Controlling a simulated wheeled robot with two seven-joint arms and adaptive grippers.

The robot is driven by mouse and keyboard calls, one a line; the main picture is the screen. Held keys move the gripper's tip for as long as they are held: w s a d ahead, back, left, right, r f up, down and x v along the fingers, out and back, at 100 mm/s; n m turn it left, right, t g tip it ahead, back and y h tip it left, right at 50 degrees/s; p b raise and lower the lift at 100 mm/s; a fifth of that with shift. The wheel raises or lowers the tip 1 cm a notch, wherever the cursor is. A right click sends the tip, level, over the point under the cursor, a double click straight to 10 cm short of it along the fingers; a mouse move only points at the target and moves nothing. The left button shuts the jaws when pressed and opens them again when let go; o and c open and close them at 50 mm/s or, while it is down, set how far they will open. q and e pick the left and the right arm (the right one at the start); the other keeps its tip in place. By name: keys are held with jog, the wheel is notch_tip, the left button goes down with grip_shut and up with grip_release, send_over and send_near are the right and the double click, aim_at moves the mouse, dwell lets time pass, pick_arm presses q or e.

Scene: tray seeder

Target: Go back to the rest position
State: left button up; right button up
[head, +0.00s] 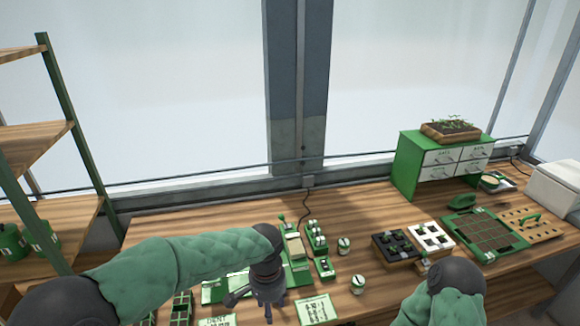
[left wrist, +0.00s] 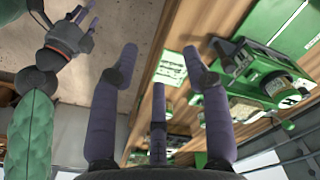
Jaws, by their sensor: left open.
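My left gripper (head: 264,300) hangs over the front of the wooden bench, in front of the green seeder device (head: 295,248). In the left wrist view my left gripper (left wrist: 160,60) has its purple fingers spread, with nothing between them. My right forearm comes in at the lower right of the head view, and its gripper is hidden there. My right gripper (left wrist: 82,22) shows small at the upper left of the left wrist view, over the floor, with its fingers apart and empty.
The bench holds a black cell tray (head: 395,247), a white cell tray (head: 431,237), a soil-filled green tray (head: 483,232) and a green drawer cabinet (head: 407,165). Small pots (head: 357,284) and a label card (head: 314,309) lie near my left gripper. A shelf (head: 35,145) stands at left.

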pick_arm(q)
notch_tip(320, 180, down, 19)
jog(key=s+n+g+h+b, duration=0.1)
jog(key=s+n+h+b, duration=0.1)
jog(key=s+a+f+n+h+b, duration=0.1)
jog(key=s+a+f+n, duration=0.1)
jog(key=s+f, duration=0.4)
jog(key=s+a+f+n+t+b, duration=0.1)
jog(key=s+a+f+n, duration=0.2)
jog(key=s+f, duration=0.4)
notch_tip(320, 180, down, 5)
jog(key=shift+r+n+h+b, duration=0.1)
jog(key=shift+n+h+b, duration=0.25)
jog(key=shift+n, duration=0.45)
pick_arm(e)
jog(key=f, duration=0.5)
jog(key=shift+w, duration=0.4)
